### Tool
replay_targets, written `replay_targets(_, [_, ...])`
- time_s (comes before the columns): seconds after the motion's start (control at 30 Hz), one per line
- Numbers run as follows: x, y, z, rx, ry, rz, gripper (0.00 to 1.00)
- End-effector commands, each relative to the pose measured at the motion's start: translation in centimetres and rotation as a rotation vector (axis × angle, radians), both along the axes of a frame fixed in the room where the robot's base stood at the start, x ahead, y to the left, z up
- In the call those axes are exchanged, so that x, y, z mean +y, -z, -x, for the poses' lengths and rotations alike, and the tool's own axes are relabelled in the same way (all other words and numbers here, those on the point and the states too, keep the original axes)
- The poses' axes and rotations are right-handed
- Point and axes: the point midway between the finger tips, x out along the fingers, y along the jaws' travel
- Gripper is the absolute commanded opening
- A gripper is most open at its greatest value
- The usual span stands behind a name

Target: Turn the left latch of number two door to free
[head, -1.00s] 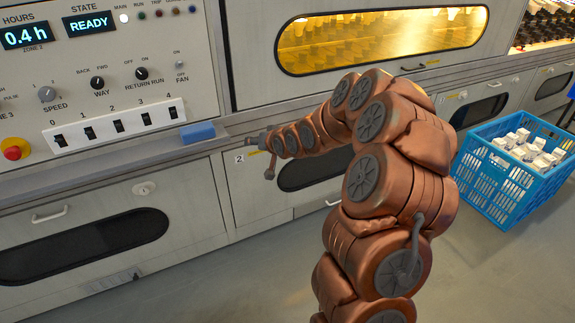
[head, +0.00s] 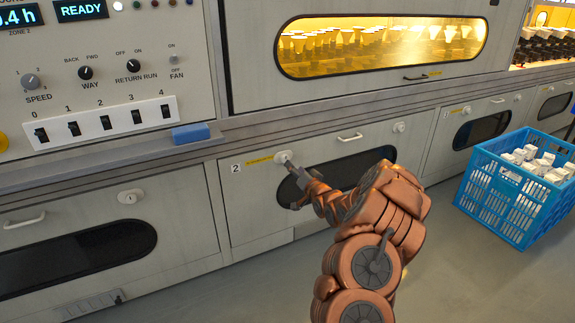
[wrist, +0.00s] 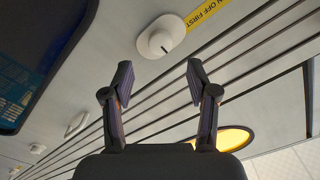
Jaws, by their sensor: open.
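Number two door (head: 260,205) is a pale grey panel with a "2" plate at its upper left and a dark oval window. Its left latch (head: 282,157) is a white round knob beside a yellow label. In the wrist view the left latch (wrist: 160,37) shows a raised grip and a small dark mark; its exact setting is hard to tell. My gripper (head: 292,183) is at the latch in the head view, partly overlapping it. In the wrist view my gripper (wrist: 160,82) is open and empty, its fingers apart, with the latch beyond the gap between the tips.
The door's handle (head: 350,137) and right latch (head: 399,127) lie to the right. A ledge with a blue block (head: 191,133) runs above. A blue crate (head: 515,190) of white boxes stands on the floor at right.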

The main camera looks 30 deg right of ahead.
Motion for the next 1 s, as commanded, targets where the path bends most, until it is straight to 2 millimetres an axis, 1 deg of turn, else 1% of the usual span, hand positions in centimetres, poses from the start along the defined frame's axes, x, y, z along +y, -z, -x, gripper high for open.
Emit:
replay_targets(0.1, [0.1,0.4,-1.5,0.003,-0.003,0.001,0.59])
replay_targets(0.3, [-0.1,0.3,-3.8,0.001,-0.002,0.001,0.59])
replay_targets(0.5, [-0.4,0.2,-5.4,0.002,-0.001,0.002,0.59])
replay_targets(0.7, [-0.4,0.1,-6.2,0.003,0.000,-0.001,0.59])
replay_targets(1.0, [-0.4,0.1,-6.3,0.003,0.000,-0.001,0.59])
